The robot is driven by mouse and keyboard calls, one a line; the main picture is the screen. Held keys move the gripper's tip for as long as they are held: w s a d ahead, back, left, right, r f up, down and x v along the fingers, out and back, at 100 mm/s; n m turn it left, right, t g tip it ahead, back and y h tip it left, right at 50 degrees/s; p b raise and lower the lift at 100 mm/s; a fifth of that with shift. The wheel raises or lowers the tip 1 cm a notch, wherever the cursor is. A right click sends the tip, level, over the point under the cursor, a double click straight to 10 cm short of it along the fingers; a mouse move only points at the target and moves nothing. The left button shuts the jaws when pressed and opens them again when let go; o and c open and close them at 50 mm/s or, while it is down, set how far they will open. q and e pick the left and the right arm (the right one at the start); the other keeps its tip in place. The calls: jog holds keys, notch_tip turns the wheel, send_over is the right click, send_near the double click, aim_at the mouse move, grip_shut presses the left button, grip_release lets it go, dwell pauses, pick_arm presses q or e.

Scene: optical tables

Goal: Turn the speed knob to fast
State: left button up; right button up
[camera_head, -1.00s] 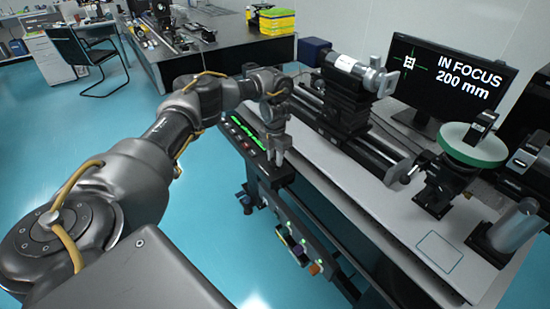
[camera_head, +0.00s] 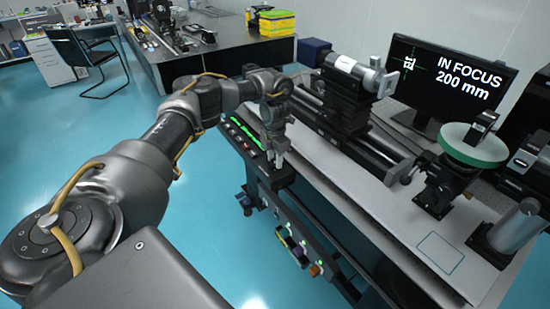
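A dark control panel (camera_head: 243,138) with a lit green display sits at the left end of the near optical bench. My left gripper (camera_head: 278,160) points down over the right end of this panel. Its fingertips are at or just above the panel surface. I cannot make out the speed knob; the gripper may hide it. The fingers are small and close together, and I cannot tell whether they are shut on something. My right gripper is not in view.
The bench (camera_head: 385,200) carries a rail with optical mounts and a green disc (camera_head: 472,146) on a stand. A monitor (camera_head: 452,80) behind reads "IN FOCUS 200 mm". Coloured plugs (camera_head: 300,252) line the bench's front side. Open blue floor lies to the left.

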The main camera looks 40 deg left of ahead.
pick_arm(q)
jog(key=o, duration=0.3)
jog(key=shift+r, duration=0.1)
notch_tip(320, 180, up, 11)
jog(key=shift+f+p, duration=0.2)
jog(key=shift+p, duration=0.35)
dwell(0.3)
